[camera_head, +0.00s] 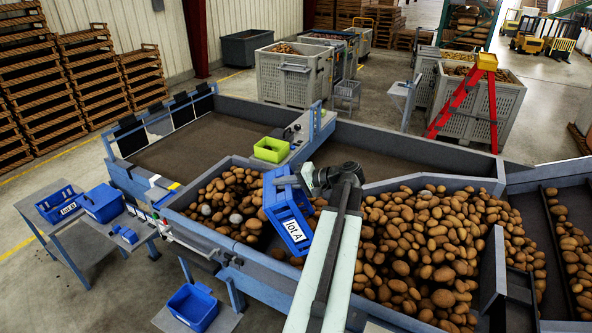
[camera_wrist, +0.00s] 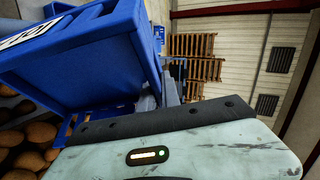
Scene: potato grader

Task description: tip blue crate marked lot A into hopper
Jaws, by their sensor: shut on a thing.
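The blue crate marked lot A (camera_head: 286,212) hangs steeply tilted over the hopper (camera_head: 222,241), with its white label facing the head camera. In the wrist view the crate (camera_wrist: 95,55) fills the upper left, its label partly cut off. My gripper (camera_head: 290,181) is shut on the crate at its upper edge; the fingertips are hard to make out. The hopper holds a heap of brown potatoes below and around the crate.
A blue bin (camera_head: 193,306) sits low in front. A green tray (camera_head: 271,150) rests on the grader's edge. A red stepladder (camera_head: 470,100) and grey bins stand behind.

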